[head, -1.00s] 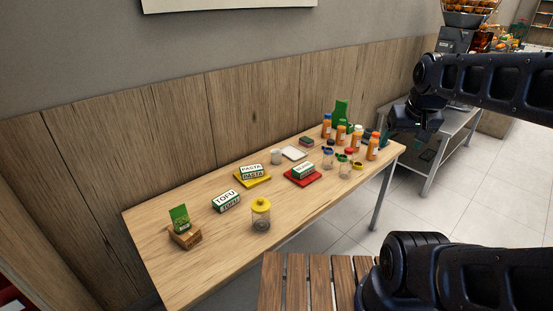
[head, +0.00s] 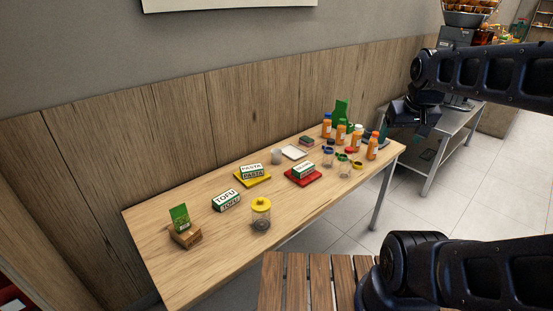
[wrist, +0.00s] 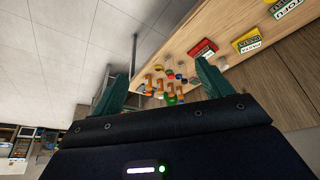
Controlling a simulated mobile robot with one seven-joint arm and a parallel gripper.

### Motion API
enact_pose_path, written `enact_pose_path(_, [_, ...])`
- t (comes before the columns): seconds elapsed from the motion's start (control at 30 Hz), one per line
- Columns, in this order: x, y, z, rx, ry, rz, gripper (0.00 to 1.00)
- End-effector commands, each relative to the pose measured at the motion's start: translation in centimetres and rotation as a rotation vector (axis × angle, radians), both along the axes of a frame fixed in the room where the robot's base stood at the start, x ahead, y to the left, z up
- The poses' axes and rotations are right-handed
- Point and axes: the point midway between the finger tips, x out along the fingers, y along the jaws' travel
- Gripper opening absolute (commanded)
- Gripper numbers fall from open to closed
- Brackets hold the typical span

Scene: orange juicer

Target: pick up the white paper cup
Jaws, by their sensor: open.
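The white paper cup (head: 276,156) stands upright on the wooden table (head: 165,245) in the head view, toward the back edge, between the pasta box and a white tray. My gripper (head: 404,140) hangs above the table's right end, well to the right of the cup and apart from it. In the wrist view my gripper (wrist: 161,88) shows its two green fingers spread, with nothing held between them.
Several orange bottles (head: 356,138) and a green object (head: 341,112) stand at the table's right end. The pasta box (head: 253,171), tofu box (head: 226,200), red tray (head: 303,179) and yellow-lidded jar (head: 261,214) are also on the table. A slatted wooden surface (head: 296,285) is in front.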

Motion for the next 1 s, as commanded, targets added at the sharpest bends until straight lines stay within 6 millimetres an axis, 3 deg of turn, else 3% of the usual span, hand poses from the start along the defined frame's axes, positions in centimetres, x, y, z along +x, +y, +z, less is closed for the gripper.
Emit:
enact_pose_path(0.5, [13.7, 2.0, 1.5, -0.285, 0.061, 0.47, 0.78])
enact_pose_path(0.77, [21.1, 4.5, 0.4, -0.429, 0.093, 0.73, 0.78])
enact_pose_path(1.0, [27.9, 7.8, -1.8, -0.556, 0.123, 0.978, 0.78])
